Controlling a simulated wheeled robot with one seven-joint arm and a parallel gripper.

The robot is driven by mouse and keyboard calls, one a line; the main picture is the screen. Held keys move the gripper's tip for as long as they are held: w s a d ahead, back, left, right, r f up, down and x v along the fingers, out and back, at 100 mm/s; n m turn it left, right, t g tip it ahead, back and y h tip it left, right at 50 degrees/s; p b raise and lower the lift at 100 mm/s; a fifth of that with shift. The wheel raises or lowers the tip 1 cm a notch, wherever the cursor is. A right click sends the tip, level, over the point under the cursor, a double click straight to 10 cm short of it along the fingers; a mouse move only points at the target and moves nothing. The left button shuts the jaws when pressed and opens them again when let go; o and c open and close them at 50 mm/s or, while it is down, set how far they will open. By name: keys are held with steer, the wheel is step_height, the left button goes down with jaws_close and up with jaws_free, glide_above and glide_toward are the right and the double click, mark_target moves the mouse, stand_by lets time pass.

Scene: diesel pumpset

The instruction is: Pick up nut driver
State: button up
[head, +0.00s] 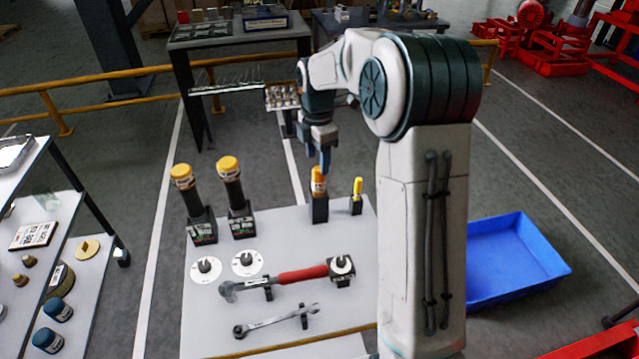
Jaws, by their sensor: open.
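Two small upright tools stand in black holders at the back right of the light table (215,300). One has an orange handle (318,182), the other a thinner yellow handle (357,186). Only their handles show, so I cannot tell for sure which is the nut driver. My gripper (324,168) points down at the orange handle, its blue fingers at or just above the handle's top. It is open and holds nothing that I can see. Whether the fingers touch the handle is unclear.
Two taller black tools with yellow caps (182,172) (229,168) stand at the left. A blue bin (515,262) sits right of my arm.

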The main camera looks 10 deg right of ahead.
mark_target(318, 168)
steer(key=shift+w+d+f+p, duration=0.1)
steer(key=shift+w+f+p, duration=0.1)
steer(key=shift+f, duration=1.05)
steer(key=shift+w+f+p, duration=0.1)
steer(key=shift+f+p, duration=0.15)
steer(key=shift+f, duration=1)
steer(key=shift+w+d+f+p, duration=0.1)
steer(key=shift+w+f+p, duration=0.1)
steer(key=shift+f, duration=1.05)
jaws_close()
